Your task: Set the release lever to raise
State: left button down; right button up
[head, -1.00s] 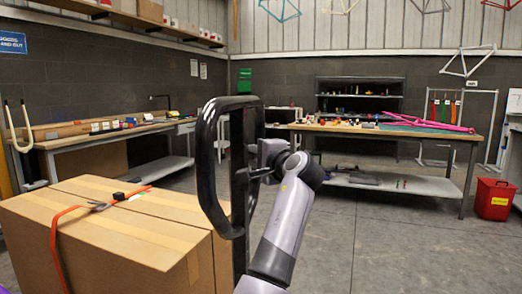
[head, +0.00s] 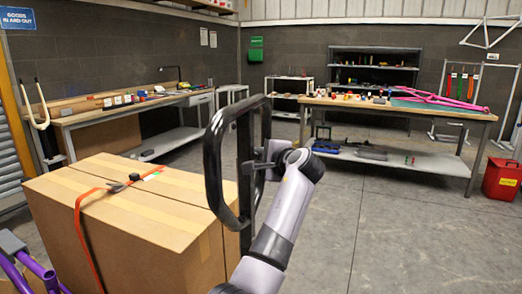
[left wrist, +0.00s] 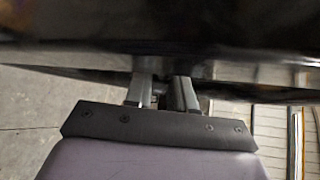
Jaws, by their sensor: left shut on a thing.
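A black loop-shaped handle (head: 213,160) stands upright in the middle of the head view, in front of a large carton. My left gripper (head: 256,168) is at the right side of this handle, about halfway down. Its jaws are shut on a small dark part at the handle, which looks like the release lever; the jaws and the gripper body hide most of it. In the left wrist view the two fingers (left wrist: 163,92) reach up to a dark, blurred bar, with a narrow dark piece between them. The lever's setting cannot be read. My right gripper is not in view.
The carton (head: 150,225) with an orange strap (head: 82,225) stands close on the left. A purple frame (head: 30,275) shows at lower left. Workbenches stand at the back left (head: 120,110) and back right (head: 400,108). A red bin (head: 502,180) is at far right. Floor right of my arm is clear.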

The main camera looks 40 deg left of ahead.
pick_arm(q)
jog(key=c, duration=1)
grip_release()
jog(key=shift+c, duration=0.2)
jog(key=shift+s+d, duration=0.1)
jog(key=shift+d, duration=0.1)
jog(key=v, duration=0.6)
jog(key=shift+s+d+b, duration=0.15)
jog(key=shift+d+b, duration=0.15)
jog(key=shift+d, duration=0.05)
